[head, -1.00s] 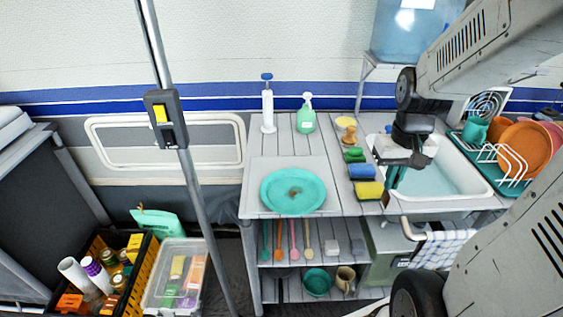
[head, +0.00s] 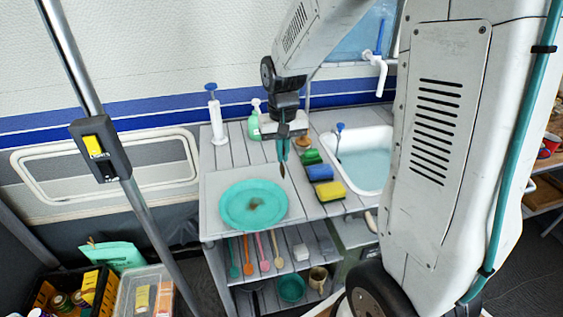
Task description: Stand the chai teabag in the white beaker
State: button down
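I cannot make out a chai teabag or a white beaker for certain in the head view. My gripper (head: 282,150) hangs over the wooden counter (head: 235,157), its teal fingers pointing down, between the teal plate and the sponges. A small dark brown shape shows at the fingertips. I cannot tell whether it is held or lies behind them, nor how far apart the fingers are.
A teal plate (head: 232,205) with a brown smear lies on the counter. Green, blue and yellow sponges (head: 331,190) lie beside the sink (head: 366,172). A pump bottle (head: 215,118) stands behind.

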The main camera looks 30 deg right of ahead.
aim_at(282, 165)
jog(key=shift+w+f, duration=0.1)
jog(key=shift+f, duration=1.7)
jog(key=c, duration=1.7)
grip_release()
jog(key=shift+f, duration=0.15)
